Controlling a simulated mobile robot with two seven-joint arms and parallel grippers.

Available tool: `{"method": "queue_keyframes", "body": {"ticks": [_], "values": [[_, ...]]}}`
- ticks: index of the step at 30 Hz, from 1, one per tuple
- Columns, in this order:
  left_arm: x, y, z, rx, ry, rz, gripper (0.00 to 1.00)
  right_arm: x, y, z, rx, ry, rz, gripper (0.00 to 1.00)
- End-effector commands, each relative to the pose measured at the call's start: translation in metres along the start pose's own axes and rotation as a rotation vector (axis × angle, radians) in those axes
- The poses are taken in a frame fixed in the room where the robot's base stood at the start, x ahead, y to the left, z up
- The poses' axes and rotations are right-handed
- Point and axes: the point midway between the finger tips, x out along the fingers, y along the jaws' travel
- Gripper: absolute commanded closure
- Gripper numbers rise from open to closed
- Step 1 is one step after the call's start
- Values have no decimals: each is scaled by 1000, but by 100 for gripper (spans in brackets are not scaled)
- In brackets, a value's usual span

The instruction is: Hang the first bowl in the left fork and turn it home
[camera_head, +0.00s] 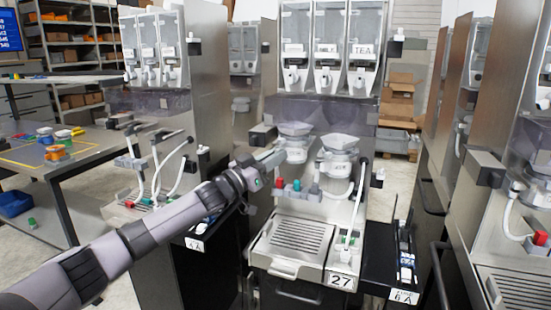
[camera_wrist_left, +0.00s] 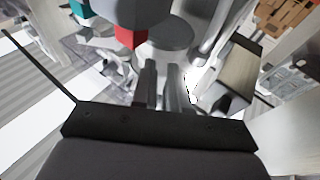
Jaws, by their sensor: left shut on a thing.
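The first bowl (camera_head: 296,130), pale grey, is at the left mixing position under the dispensers of machine 27, roughly upright. My left gripper (camera_head: 273,157) reaches it from the left and is shut on it. The left wrist view shows the finger pair (camera_wrist_left: 162,84) close together, with a grey rounded surface (camera_wrist_left: 168,36) just beyond. The left fork is hidden behind the bowl and gripper, so I cannot tell how the bowl sits in it. A second similar bowl assembly (camera_head: 339,145) is at the right position. My right gripper is out of view.
Red, grey and teal knobs (camera_head: 297,185) stand close below the gripper. A slotted drip tray (camera_head: 297,240) lies beneath. A hose and wand (camera_head: 354,205) stand at the right. Neighbouring machines (camera_head: 150,110) flank this one, with a narrow floor gap on the right.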

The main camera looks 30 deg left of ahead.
Motion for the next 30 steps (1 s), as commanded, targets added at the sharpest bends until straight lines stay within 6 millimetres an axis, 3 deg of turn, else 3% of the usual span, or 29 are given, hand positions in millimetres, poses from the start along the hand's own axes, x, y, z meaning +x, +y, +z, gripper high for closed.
{"method": "queue_keyframes", "body": {"ticks": [5,6,9,19,30], "values": [[0,0,-1,-2,1,3,100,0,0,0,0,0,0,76],[0,0,-1,-2,2,3,83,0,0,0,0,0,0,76],[0,0,-1,-2,1,3,56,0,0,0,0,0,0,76],[-3,0,1,-2,-2,1,56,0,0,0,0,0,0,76],[-32,0,2,-2,-2,2,56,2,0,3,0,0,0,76]]}}
